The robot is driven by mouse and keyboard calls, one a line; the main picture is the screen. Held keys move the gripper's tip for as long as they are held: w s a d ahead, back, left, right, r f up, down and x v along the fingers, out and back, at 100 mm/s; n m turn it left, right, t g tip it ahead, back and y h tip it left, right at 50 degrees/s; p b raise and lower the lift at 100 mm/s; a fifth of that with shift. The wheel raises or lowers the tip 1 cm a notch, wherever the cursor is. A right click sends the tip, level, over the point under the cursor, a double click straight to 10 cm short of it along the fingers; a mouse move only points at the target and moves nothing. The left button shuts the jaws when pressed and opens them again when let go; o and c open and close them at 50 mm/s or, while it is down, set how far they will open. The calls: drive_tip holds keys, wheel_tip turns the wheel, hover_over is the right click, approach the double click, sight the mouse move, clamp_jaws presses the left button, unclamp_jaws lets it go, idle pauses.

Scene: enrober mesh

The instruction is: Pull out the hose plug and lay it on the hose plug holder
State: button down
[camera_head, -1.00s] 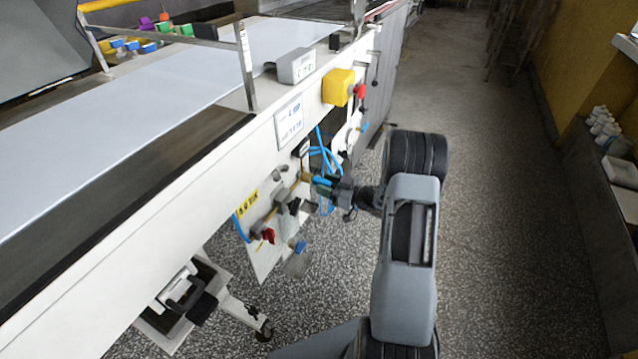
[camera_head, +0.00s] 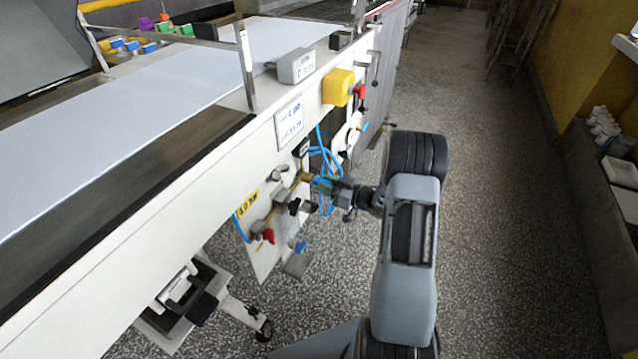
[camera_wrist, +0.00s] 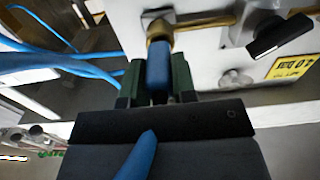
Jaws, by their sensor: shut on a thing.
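The hose plug (camera_wrist: 158,68) is a blue piece between the green fingers of my gripper (camera_wrist: 155,82) in the wrist view. My gripper is shut on it. The plug's far end meets a brass fitting (camera_wrist: 159,28) on the white panel, and it looks still seated there. In the head view my gripper (camera_head: 326,186) is at the panel's right edge, beside the brass pipe (camera_head: 304,178). I cannot tell which part is the hose plug holder.
A black-handled valve (camera_wrist: 280,38) and a yellow label (camera_wrist: 292,66) are close to the right of the plug. Loose blue hoses (camera_wrist: 50,62) hang at the left. A red valve handle (camera_head: 267,236) and a blue one (camera_head: 301,246) sit lower.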

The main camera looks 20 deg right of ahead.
drive_tip(key=shift+s+d, duration=0.15)
drive_tip(key=shift+p+v, duration=0.35)
drive_tip(key=shift+v, duration=2.45)
